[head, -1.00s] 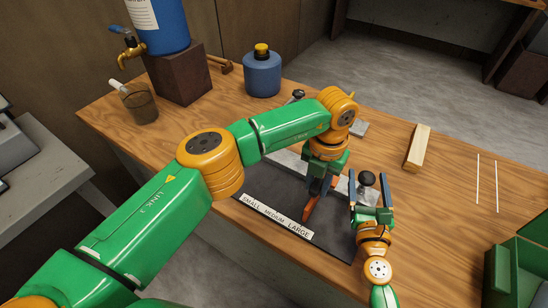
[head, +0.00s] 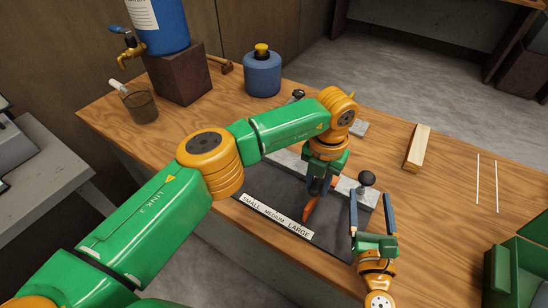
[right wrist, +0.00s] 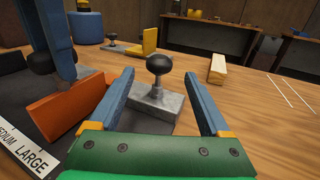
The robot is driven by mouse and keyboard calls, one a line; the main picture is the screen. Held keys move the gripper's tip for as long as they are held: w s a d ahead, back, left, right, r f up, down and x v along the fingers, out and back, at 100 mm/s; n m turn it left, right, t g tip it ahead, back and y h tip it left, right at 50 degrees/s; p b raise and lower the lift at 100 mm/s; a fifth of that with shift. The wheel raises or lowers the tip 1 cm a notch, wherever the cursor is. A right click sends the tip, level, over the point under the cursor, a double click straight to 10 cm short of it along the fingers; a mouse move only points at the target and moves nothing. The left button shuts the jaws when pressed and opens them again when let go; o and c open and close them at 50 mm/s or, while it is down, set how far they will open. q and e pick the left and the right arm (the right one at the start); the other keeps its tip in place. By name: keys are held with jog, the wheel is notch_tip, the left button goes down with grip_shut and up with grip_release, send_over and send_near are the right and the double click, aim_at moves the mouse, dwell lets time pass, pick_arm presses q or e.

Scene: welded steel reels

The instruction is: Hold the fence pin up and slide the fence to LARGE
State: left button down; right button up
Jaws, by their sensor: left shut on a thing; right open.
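A grey metal fence bar (head: 345,184) lies across the dark plate, with a black ball knob (head: 366,179) standing upright at its right end. In the right wrist view the knob (right wrist: 159,64) sits on a metal block (right wrist: 155,103), ahead of and between my open fingers, apart from them. An orange-red plate (head: 311,207) points at the size strip (head: 276,217), near LARGE. My left gripper (head: 320,185) is shut on a dark round knob (right wrist: 40,61), seemingly the fence pin, mostly hidden by the fingers. My right gripper (head: 371,204) is open and empty.
A wooden block (head: 417,148) and two white lines lie on the bench to the right. A blue jug (head: 262,73), a brown box (head: 178,74) and a glass beaker (head: 140,105) stand at the back left.

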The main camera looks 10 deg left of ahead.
pick_arm(q)
jog(key=shift+w+r, duration=0.1)
jog(key=c, duration=0.6)
grip_release()
jog(key=shift+a, duration=0.15)
jog(key=shift+c, duration=0.2)
jog(key=shift+r, duration=3.45)
